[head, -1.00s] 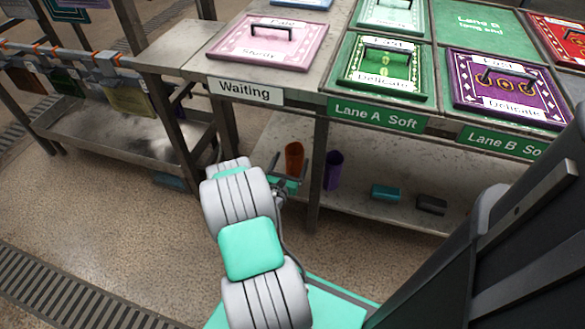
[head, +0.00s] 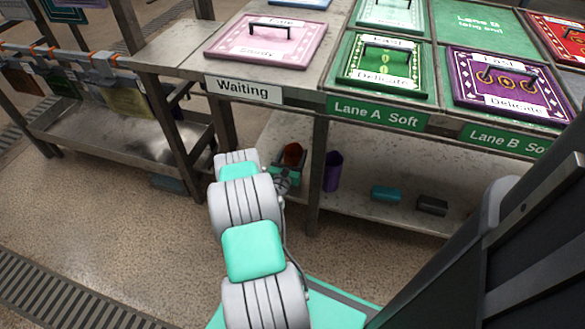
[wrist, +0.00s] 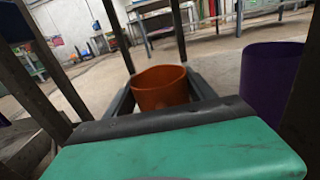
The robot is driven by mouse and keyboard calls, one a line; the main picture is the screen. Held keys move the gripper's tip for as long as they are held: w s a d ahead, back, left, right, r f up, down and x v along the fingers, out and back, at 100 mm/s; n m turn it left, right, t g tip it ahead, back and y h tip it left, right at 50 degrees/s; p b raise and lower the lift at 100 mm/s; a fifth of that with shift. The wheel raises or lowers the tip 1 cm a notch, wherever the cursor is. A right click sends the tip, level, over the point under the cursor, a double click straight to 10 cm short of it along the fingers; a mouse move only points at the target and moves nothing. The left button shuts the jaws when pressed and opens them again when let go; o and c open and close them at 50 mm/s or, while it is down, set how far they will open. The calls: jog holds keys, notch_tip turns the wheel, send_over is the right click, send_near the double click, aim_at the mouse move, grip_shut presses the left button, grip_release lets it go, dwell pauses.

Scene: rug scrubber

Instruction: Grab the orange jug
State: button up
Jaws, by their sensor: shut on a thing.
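The orange jug (head: 292,153) stands on the lower shelf of the work table in the head view. My gripper (head: 289,165) is around it, and my wrist hides the jug's lower part. In the wrist view the orange jug (wrist: 160,86) sits between the two dark fingers of my gripper (wrist: 160,92), one on each side. The gripper is shut on the jug. The jug looks upright, with its open rim showing.
A purple jug (head: 333,172) stands close to the right, also in the wrist view (wrist: 270,78). A teal block (head: 386,194) and a dark block (head: 432,205) lie further right on the shelf. A table leg (head: 317,178) stands between the jugs.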

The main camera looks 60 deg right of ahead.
grip_shut()
dwell(0.4)
